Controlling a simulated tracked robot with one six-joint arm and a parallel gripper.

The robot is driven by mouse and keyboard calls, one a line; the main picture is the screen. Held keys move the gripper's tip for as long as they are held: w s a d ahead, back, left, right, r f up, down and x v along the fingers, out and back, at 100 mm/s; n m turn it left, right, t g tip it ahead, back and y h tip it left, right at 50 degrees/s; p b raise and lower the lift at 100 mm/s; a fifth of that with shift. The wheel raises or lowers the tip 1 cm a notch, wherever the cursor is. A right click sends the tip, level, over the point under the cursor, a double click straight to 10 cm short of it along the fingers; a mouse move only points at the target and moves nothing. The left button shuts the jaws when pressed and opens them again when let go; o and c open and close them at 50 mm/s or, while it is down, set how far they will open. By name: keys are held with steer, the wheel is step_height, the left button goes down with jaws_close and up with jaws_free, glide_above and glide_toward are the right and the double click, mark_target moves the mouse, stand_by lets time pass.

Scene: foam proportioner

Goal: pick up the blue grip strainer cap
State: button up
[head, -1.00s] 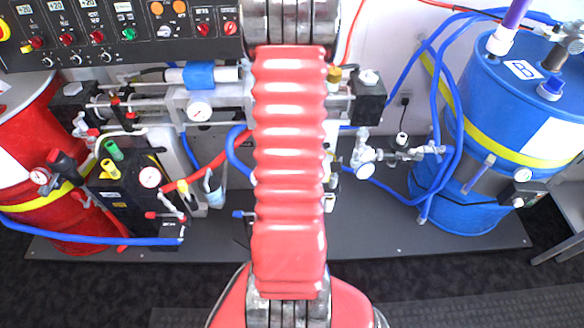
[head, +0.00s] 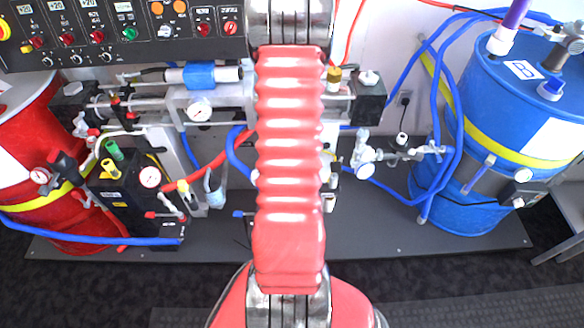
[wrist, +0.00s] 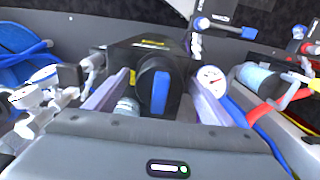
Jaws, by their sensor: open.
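The blue grip of the strainer cap (wrist: 160,93) stands out from a black block (wrist: 150,58) in the middle of the wrist view. My gripper (wrist: 161,88) is open, with one grey finger to the left of the blue grip and one to the right. Gaps show between the grip and both fingers, and nothing is held. How deep the fingers reach past the grip is hard to tell. In the head view my red-sleeved arm hides the cap and my gripper.
A pressure gauge (wrist: 211,80) sits close beside the right finger, with blue and red hoses beyond. Pale valve fittings (wrist: 35,95) crowd the left. In the head view a blue drum (head: 500,140) stands right and a red drum (head: 25,130) left.

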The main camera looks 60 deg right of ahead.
steer(key=c, duration=1.2)
